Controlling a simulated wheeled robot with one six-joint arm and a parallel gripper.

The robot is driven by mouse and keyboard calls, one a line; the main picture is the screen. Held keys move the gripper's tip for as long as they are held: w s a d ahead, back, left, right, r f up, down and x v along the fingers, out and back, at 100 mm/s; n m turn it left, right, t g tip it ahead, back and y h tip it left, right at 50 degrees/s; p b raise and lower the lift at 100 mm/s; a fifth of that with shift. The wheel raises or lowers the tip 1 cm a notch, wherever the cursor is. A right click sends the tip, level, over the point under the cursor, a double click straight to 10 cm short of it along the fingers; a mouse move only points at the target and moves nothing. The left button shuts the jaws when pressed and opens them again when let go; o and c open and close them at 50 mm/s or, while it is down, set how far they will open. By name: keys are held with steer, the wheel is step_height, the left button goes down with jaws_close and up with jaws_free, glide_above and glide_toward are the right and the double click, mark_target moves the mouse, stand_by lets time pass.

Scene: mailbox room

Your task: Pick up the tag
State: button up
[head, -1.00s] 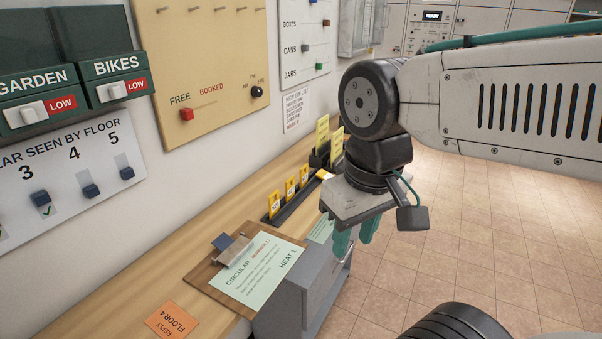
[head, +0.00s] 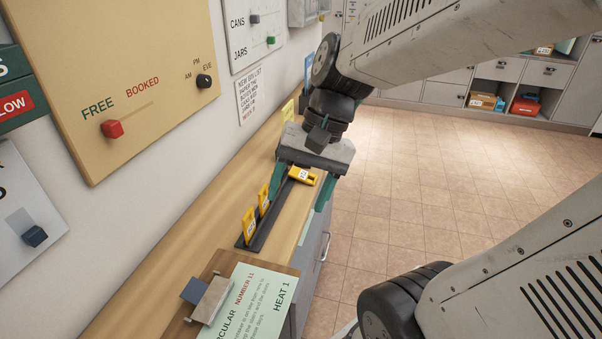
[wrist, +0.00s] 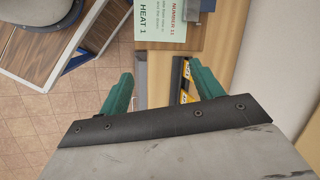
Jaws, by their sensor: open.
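Yellow tags stand in a narrow black rack on the wooden counter (head: 160,265). In the head view one upright tag (head: 249,227) is nearest and a second upright tag (head: 264,200) is just behind it. Another yellow tag (head: 303,176) lies nearly flat at the rack's far end, showing between my fingers from this angle. My gripper (head: 298,202) is open with green fingers, above the far part of the rack and apart from the near tags. In the wrist view, yellow tags (wrist: 187,82) show beside the right finger of my gripper (wrist: 160,70). My left finger may hide another tag.
The black rack (head: 262,234) runs along the counter. A clipboard (head: 222,263) with a green circular lies in front of it. The wall with slider panels (head: 130,70) stands close on the left. Open tiled floor (head: 420,200) lies to the right.

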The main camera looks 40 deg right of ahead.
steer(key=w+d+f+m+t+y, duration=0.1)
steer(key=w+d+f+m+y, duration=0.2)
steer(key=w+m, duration=0.3)
steer(key=m+t, duration=0.8)
steer(key=m, duration=0.8)
glide_toward(303, 174)
steer(key=f, duration=0.1)
steer(key=x, duration=0.8)
steer(key=shift+w+a+r, duration=0.1)
steer(key=shift+a+r, duration=0.1)
steer(key=shift+r, duration=0.1)
steer(key=shift+c, duration=0.3)
steer(key=c, duration=1.1)
steer(key=shift+r, duration=0.1)
